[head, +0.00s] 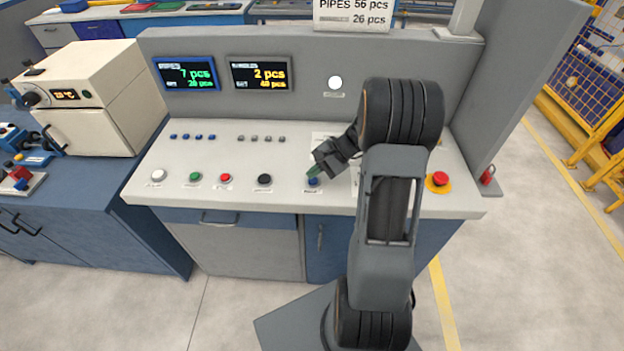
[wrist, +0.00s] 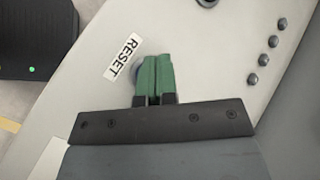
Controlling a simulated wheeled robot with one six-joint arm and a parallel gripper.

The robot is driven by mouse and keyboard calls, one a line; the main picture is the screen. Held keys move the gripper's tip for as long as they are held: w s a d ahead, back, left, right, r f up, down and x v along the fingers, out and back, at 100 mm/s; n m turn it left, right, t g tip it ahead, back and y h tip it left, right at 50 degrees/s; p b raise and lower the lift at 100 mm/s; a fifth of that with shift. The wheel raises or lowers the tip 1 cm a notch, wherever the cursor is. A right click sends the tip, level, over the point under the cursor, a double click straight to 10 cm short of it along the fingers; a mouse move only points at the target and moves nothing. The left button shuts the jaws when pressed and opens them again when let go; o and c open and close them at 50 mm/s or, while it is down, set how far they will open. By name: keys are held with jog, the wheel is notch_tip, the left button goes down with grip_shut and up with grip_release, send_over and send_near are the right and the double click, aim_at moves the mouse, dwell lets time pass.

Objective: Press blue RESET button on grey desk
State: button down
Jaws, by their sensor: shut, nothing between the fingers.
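The blue RESET button (head: 313,182) sits near the front edge of the light grey desk top (head: 235,160), right of the black button. My gripper (head: 313,172) is right above it, its green fingertips shut and empty. In the wrist view the two green fingers (wrist: 155,72) lie side by side and cover most of the button. Only a bluish-grey edge of the button (wrist: 138,78) shows beside them. The RESET label (wrist: 123,58) is next to the fingertips. I cannot tell whether the fingertips touch the button.
White (head: 158,175), green (head: 195,177), red (head: 225,178) and black (head: 264,180) buttons line the desk front to the left. A red emergency stop (head: 440,179) on yellow is at the right. Two displays (head: 187,73) hang on the upright back panel.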

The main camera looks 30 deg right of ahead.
aim_at(314, 181)
jog(key=shift+r, duration=0.1)
jog(key=shift+r+p, duration=1.8)
jog(key=shift+r, duration=0.65)
jog(key=shift+f, duration=0.1)
